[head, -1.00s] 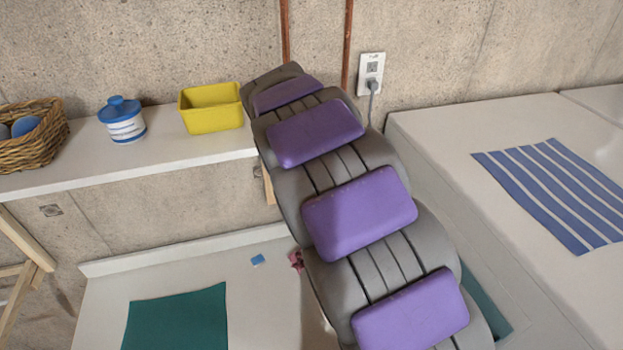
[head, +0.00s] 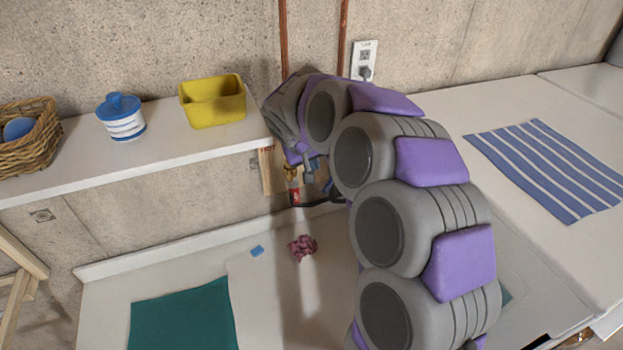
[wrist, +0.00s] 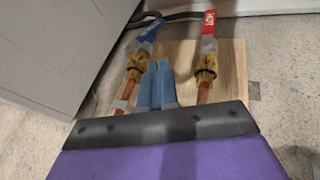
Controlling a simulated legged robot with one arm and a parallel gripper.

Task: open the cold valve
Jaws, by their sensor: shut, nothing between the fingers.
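The cold valve has a blue lever (wrist: 150,31) and a brass body (wrist: 137,66) on a copper pipe, at the left of the wooden board in the wrist view. Its lever runs roughly along its pipe. Beside it, on the right, is the hot valve with a red lever (wrist: 208,30) marked HOT, also along its pipe. My gripper (wrist: 159,66) is shut and empty, its blue fingers between the two valve bodies and closer to the cold one. Whether they touch it I cannot tell. In the head view my arm partly hides the valves; the red lever (head: 295,197) shows.
A shelf (head: 150,160) holds a basket (head: 35,145), a blue-lidded jar (head: 122,118) and a yellow bin (head: 213,103). Below lie a pink cloth (head: 302,248) and a green mat (head: 185,318). White appliances (head: 535,100) stand at the right.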

